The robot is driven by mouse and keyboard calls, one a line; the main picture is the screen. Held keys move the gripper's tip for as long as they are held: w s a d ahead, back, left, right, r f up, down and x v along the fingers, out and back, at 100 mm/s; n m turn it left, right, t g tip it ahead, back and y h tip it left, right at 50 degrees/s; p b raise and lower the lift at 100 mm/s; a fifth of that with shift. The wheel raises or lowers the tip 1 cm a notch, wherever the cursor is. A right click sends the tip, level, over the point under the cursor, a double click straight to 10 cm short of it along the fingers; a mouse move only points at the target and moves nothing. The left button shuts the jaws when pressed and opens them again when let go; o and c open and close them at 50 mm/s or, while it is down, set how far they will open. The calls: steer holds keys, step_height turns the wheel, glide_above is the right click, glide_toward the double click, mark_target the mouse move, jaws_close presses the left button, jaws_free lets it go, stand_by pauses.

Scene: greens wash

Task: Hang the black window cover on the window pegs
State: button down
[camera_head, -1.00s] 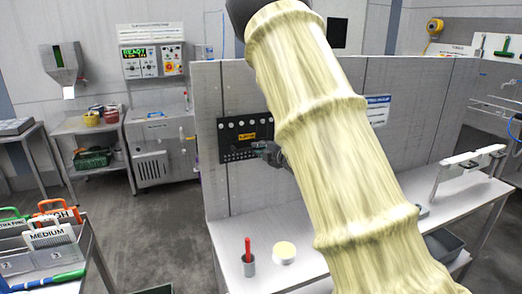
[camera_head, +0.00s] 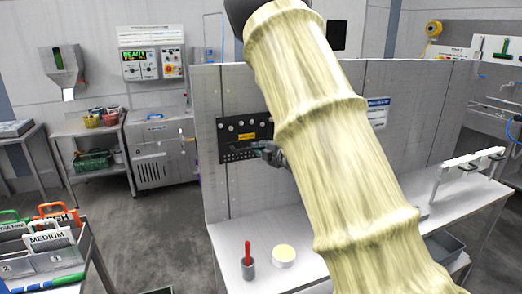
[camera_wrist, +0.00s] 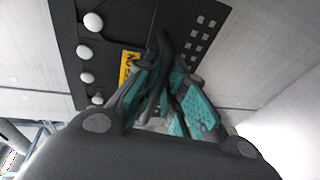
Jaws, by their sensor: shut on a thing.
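The black window cover (camera_head: 231,140) is upright against the grey partition wall in the head view. It has a row of pale round knobs or pegs along its top, a yellow label and rows of small square holes below. My gripper (camera_head: 266,151) is at its lower right part. In the wrist view, my gripper (camera_wrist: 165,92) has its teal-padded fingers closed around a dark bar or handle on the front of the cover (camera_wrist: 112,15). The white round pegs (camera_wrist: 86,52) show along one side of the cover. My sleeved arm hides the wall to the right.
The grey partition wall (camera_head: 300,85) stands behind a white counter (camera_head: 225,245). A cup with a red-handled tool (camera_head: 248,265) and a white round tub (camera_head: 284,256) stand on the counter below the cover. A white rack (camera_head: 468,160) stands at right.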

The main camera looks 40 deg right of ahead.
mark_target(253, 137)
steer(key=shift+r+p, duration=0.65)
steer(key=shift+r, duration=0.95)
steer(key=shift+b, duration=0.65)
steer(key=shift+s+a+b, duration=0.2)
steer(key=shift+s+b, duration=0.25)
steer(key=shift+s, duration=0.3)
stand_by(0.5)
steer(key=shift+s+a, duration=0.15)
steer(key=shift+s, duration=0.3)
stand_by(0.5)
steer(key=shift+s+a+b, duration=0.15)
steer(key=shift+s+b, duration=0.15)
steer(key=shift+s, duration=0.45)
steer(key=shift+s+a+b, duration=0.15)
steer(key=shift+s+b, duration=0.1)
steer(key=shift+s, duration=0.45)
steer(key=shift+s, duration=0.25)
steer(key=s+a+b, duration=0.1)
steer(key=s, duration=0.5)
steer(key=shift+s+a+b, duration=0.15)
steer(key=shift+a+b, duration=0.15)
stand_by(0.6)
steer(key=shift+s, duration=0.1)
